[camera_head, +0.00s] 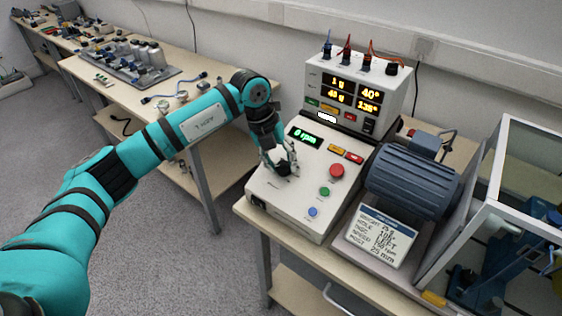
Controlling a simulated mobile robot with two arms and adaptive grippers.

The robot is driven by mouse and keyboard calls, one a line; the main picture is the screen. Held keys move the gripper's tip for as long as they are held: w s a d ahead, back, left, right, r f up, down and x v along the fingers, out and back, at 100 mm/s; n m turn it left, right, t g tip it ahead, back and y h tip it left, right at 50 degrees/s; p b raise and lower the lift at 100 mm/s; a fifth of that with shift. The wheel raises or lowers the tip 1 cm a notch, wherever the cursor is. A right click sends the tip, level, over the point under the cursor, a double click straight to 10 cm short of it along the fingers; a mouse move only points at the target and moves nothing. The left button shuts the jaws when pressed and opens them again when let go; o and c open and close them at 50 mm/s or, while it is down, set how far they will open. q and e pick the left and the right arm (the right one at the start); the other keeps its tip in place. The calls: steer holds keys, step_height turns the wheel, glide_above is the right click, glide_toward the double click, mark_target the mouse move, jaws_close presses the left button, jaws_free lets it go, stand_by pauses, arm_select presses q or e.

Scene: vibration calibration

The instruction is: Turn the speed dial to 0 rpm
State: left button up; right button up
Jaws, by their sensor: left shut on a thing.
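My left arm reaches in from the left to a white control box on a bench. My left gripper (284,171) is at the left part of the sloped panel (283,201), shut on the speed dial, which its fingers mostly hide. The green display (304,136) on the panel reads 0 rpm. To the right of the gripper are a red button (337,171), a green button (324,191) and a blue button (313,211). My right gripper is not in view.
A readout unit (352,88) with yellow digits and cables stands behind the panel. A blue motor (411,179), a text card (381,237) and a clear-walled enclosure (520,190) stand to the right. Another bench (190,62) with parts is at back left; grey floor lies between.

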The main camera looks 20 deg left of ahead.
arm_select(q)
steer(key=shift+n, duration=0.4)
steer(key=o, duration=1.2)
steer(key=shift+c, duration=0.2)
steer(key=v, duration=1.2)
steer(key=shift+s+a, duration=0.1)
